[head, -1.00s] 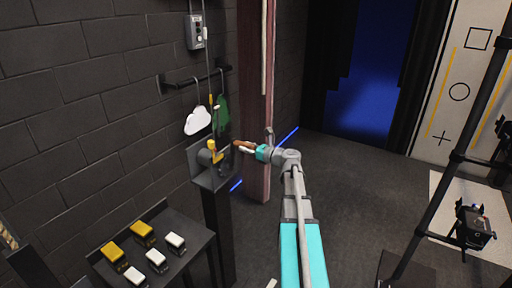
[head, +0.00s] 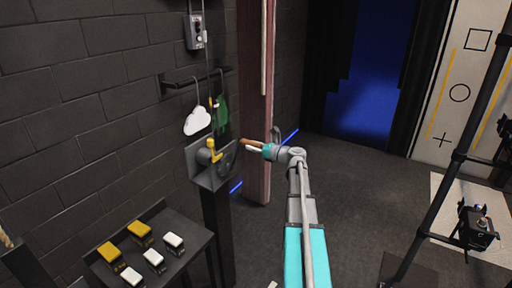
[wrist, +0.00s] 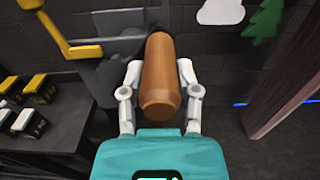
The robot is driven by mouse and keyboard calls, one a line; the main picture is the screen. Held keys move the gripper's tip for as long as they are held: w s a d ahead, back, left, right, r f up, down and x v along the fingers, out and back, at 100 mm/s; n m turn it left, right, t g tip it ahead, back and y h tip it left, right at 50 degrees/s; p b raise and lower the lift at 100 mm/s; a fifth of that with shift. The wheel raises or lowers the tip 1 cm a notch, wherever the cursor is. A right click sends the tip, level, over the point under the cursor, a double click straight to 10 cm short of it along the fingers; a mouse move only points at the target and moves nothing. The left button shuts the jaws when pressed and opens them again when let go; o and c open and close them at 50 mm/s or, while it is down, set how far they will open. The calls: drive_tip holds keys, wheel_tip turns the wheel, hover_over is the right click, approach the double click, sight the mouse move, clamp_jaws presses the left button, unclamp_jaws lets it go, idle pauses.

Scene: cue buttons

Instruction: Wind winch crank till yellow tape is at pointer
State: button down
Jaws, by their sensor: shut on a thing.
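The winch (head: 208,172) stands on a dark post by the brick wall, with a yellow lever (head: 213,152) on it. My gripper (head: 257,147) is to its right, shut on the brown wooden crank handle (head: 246,142). In the wrist view the handle (wrist: 161,75) lies between both fingers, pointing away towards the grey winch body (wrist: 118,58). The yellow lever (wrist: 60,35) shows at upper left there. A small yellow mark, possibly the tape (head: 210,102), is on the line above the winch. I cannot clearly make out the pointer.
A white cloud (head: 198,118) and a green tree (head: 222,111) hang from a wall rail above the winch. A dark table (head: 192,244) with yellow and white blocks is at lower left. A reddish post (head: 257,100) stands close behind my gripper.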

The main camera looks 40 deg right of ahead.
drive_tip(key=shift+w+d+f, duration=0.1)
drive_tip(key=d+f+b, duration=0.1)
drive_tip(key=f+b, duration=0.1)
drive_tip(key=w+d+f+b, duration=0.1)
drive_tip(key=d+b, duration=0.1)
drive_tip(key=shift+w+f, duration=0.15)
drive_tip(key=shift+f, duration=0.25)
drive_tip(key=shift+c, duration=1)
unclamp_jaws()
drive_tip(key=shift+w, duration=0.1)
drive_tip(key=shift+s, duration=0.2)
drive_tip(key=v, duration=0.9)
drive_tip(key=shift+s, duration=0.35)
drive_tip(key=shift+d, duration=0.15)
